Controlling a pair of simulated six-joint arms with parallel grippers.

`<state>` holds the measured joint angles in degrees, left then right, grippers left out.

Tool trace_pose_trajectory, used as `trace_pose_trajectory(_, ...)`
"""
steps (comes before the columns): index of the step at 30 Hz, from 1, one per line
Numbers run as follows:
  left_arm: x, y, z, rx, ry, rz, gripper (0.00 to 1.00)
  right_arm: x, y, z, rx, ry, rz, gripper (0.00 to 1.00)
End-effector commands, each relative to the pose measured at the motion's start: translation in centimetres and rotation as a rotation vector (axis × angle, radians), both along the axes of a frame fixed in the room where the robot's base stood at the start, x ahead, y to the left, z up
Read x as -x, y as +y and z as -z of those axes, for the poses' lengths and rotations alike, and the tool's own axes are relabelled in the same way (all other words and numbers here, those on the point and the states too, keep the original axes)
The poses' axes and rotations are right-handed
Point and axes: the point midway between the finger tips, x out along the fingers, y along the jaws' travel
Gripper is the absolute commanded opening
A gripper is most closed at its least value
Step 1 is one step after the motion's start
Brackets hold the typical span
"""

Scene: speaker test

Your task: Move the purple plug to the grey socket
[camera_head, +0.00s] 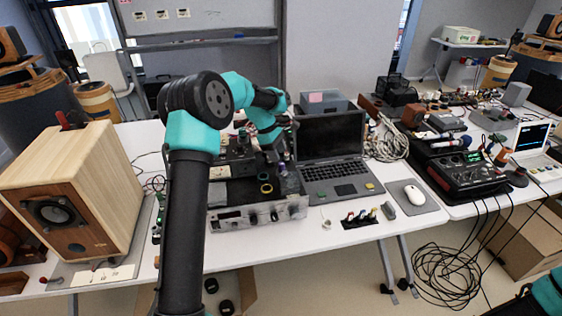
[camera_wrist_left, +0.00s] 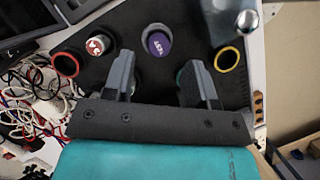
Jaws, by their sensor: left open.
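The purple plug (camera_wrist_left: 157,43) stands in the wrist view on a black panel (camera_wrist_left: 140,70). A pale grey rim (camera_wrist_left: 155,28) shows around its far side; I cannot tell how deep the plug sits in it. My left gripper (camera_wrist_left: 157,75) is open and empty, its fingers on either side of the purple plug's line and nearer the camera. In the head view the left gripper (camera_head: 274,155) is over the silver device (camera_head: 240,218). My right gripper is not in view; only part of my right arm shows.
A red-rimmed socket (camera_wrist_left: 66,64) and a yellow-rimmed socket (camera_wrist_left: 228,60) are empty. A metal knob (camera_wrist_left: 247,20) rises at the right. Loose wires (camera_wrist_left: 30,95) lie left. A laptop (camera_head: 335,160) stands right of the device, a wooden speaker (camera_head: 75,195) left.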

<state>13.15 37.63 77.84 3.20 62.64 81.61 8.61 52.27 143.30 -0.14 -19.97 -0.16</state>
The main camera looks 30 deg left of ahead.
Motion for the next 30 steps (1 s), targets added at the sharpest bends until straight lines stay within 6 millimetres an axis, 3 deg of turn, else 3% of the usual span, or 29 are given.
trace_pose_trajectory(6, 0.1, 1.6, -3.9, 0.000, -0.003, -0.001, 0.52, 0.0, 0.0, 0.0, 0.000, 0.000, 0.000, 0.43)
trace_pose_trajectory(12, 0.3, 2.5, -6.1, 0.000, -0.002, -0.001, 0.52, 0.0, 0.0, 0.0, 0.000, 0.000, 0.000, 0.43)
trace_pose_trajectory(30, 0.3, 2.7, -6.6, 0.000, 0.000, 0.000, 0.52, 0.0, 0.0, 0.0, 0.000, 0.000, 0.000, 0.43)
